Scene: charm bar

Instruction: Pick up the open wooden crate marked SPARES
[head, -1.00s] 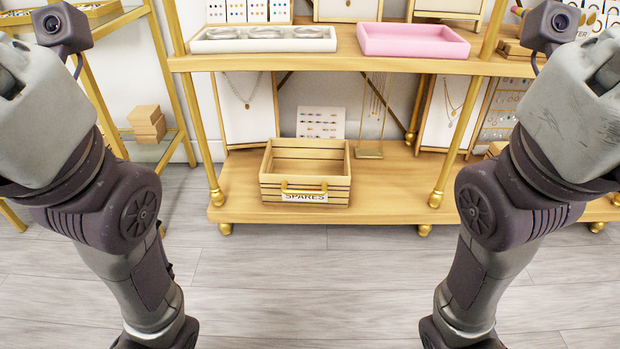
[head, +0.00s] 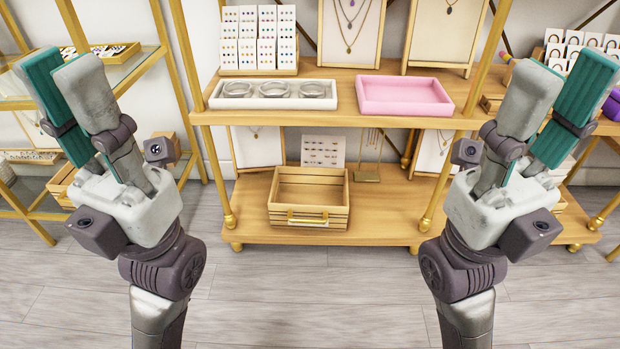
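The open wooden crate (head: 335,215) stands upright on the low wooden shelf, near the middle of the head view. Its inside looks empty. A gold handle (head: 308,217) runs across its front, over a white label whose lettering is hard to read now. My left gripper (head: 60,64) is raised at the upper left, its grey and teal fingers apart and pointing up. My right gripper (head: 560,72) is raised at the upper right in the same way, also open. Both are empty and well away from the crate, one on each side.
The upper shelf, holding a white tray (head: 272,103) and a pink tray (head: 404,108), lies above the crate. An earring card (head: 323,151) and a gold necklace stand (head: 366,175) are behind it. Gold posts (head: 209,160) flank the shelf. The grey floor (head: 310,300) in front is clear.

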